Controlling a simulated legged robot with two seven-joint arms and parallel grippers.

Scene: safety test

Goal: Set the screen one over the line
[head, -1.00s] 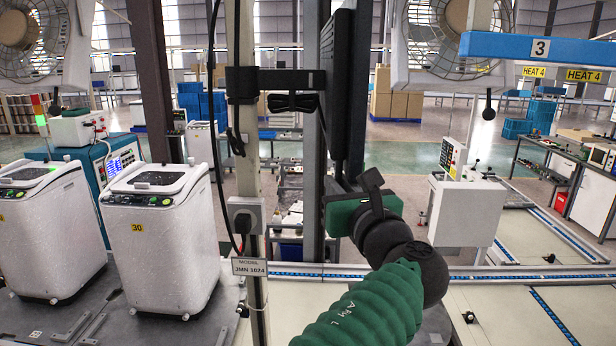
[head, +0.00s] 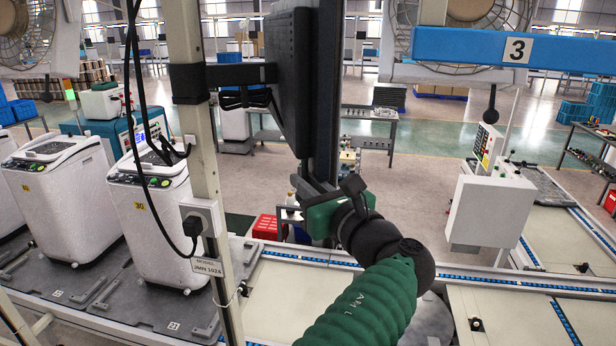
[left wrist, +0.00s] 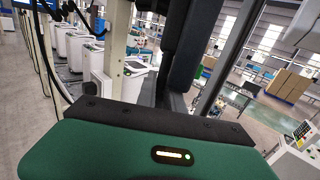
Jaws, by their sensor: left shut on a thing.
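The black screen (head: 288,75) stands nearly edge-on at the upper middle of the head view, beside a bracket arm (head: 240,75) on a pale post (head: 190,120). My left gripper (head: 318,200) is just below the screen, with its green body and dark jaws near the screen's lower end. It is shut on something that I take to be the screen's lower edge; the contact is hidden. The left wrist view shows the gripper's green body and dark jaw bar (left wrist: 150,118), with the dark screen (left wrist: 183,60) rising behind. My right gripper is not in view.
The conveyor line (head: 300,295) crosses below, with white washers (head: 155,215) at left. A blue beam marked 3 (head: 490,48) hangs at upper right. A white control box (head: 490,210) stands at right. Black cables hang from the pale post.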

